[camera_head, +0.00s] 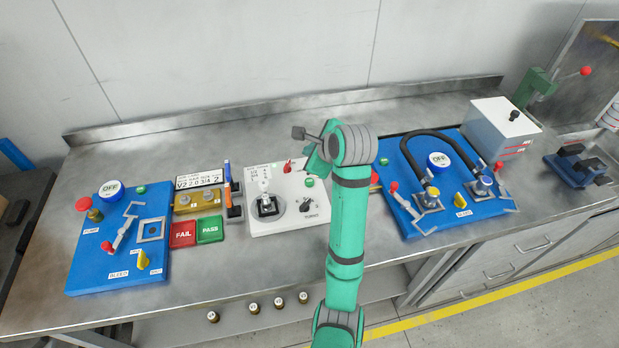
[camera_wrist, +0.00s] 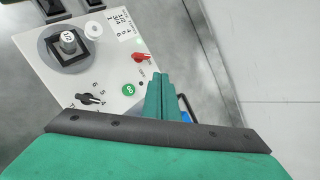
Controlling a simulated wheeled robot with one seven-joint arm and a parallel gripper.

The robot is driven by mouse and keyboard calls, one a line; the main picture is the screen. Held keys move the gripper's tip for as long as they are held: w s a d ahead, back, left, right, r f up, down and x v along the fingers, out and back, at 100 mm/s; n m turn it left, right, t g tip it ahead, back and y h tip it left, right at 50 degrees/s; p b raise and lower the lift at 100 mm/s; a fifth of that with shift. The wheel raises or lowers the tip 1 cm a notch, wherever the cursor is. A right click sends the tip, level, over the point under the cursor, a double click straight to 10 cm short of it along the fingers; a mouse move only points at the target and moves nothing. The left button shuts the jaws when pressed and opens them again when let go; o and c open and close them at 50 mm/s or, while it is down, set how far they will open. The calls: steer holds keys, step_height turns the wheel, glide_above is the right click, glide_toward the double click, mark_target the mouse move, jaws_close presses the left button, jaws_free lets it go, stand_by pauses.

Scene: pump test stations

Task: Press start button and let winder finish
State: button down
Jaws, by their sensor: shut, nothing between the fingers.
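The white winder station (camera_head: 285,222) stands in the middle of the bench. On its top are a round grey plate with a black square holder and a small part (camera_head: 267,204), a red switch (camera_head: 288,166), a black knob (camera_head: 306,205) and a green button (camera_head: 309,183). In the wrist view the green button (camera_wrist: 128,90) lies left of my gripper (camera_wrist: 160,84), whose teal fingers are together and empty. The fingers appear apart from the button; their height over the panel cannot be told. In the head view my wrist hides the panel's back right corner.
A blue station (camera_head: 85,260) with levers is at the left, and another (camera_head: 410,215) with a black hose at the right. FAIL (camera_head: 183,234) and PASS (camera_head: 210,229) pads lie left of the winder. A white box (camera_head: 500,128) stands at the back right.

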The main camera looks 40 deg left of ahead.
glide_above(311, 184)
step_height(311, 184, down, 8)
steer(key=shift+r, duration=0.2)
steer(key=shift+w+f, duration=0.1)
steer(key=shift+f, duration=0.5)
steer(key=shift+d, duration=0.1)
steer(key=shift+d, duration=0.1)
steer(key=shift+a, duration=0.2)
stand_by(0.5)
steer(key=shift+f, duration=0.2)
stand_by(0.8)
steer(key=shift+f, duration=0.25)
